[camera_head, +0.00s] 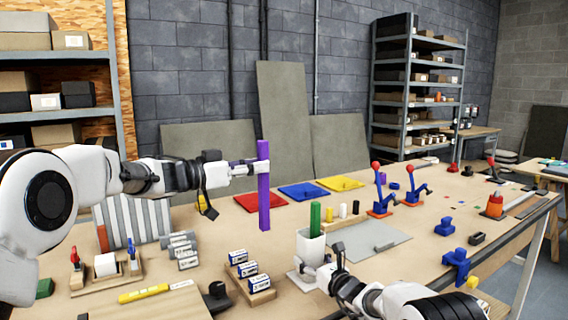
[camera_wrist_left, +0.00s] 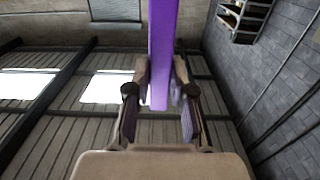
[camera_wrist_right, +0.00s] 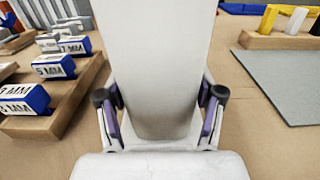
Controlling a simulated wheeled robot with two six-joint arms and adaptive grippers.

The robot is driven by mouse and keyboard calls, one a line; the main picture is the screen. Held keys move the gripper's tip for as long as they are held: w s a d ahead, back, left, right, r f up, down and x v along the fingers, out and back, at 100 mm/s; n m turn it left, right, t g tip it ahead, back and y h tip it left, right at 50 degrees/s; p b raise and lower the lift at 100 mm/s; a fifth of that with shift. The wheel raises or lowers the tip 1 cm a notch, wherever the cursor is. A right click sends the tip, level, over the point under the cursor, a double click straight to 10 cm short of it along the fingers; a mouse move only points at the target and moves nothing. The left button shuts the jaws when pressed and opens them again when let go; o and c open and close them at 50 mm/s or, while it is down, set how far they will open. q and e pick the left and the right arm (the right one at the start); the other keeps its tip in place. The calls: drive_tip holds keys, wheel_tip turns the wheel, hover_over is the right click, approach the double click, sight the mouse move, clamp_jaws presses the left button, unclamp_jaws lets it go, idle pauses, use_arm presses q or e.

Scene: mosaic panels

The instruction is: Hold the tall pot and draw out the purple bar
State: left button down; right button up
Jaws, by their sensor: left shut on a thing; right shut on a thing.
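The purple bar (camera_head: 264,190) hangs upright in the air in my left gripper (camera_head: 255,167). Its lower end is above the table, left of the pot and apart from it. In the left wrist view the bar (camera_wrist_left: 162,50) stands between the two fingers (camera_wrist_left: 160,95). The tall white pot (camera_head: 311,246) stands upright on the table with a green bar (camera_head: 315,219) sticking out of its top. My right gripper (camera_head: 325,275) is shut on the pot's near side. In the right wrist view the pot (camera_wrist_right: 160,60) fills the space between the fingers (camera_wrist_right: 160,105).
A grey mat (camera_head: 372,241) lies right of the pot. Wooden blocks with labelled blue-and-white pieces (camera_head: 247,270) stand to its left. Red, blue and yellow plates (camera_head: 303,190) lie behind. Red-knobbed blue clamps (camera_head: 381,195) stand to the right.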

use_arm(q)
drive_tip(key=v, duration=0.5)
drive_tip(key=shift+r, duration=4.5)
drive_tip(key=v, duration=1.4)
drive_tip(key=shift+a, duration=0.15)
use_arm(e)
drive_tip(key=o, duration=1.3)
drive_tip(key=v, duration=1.2)
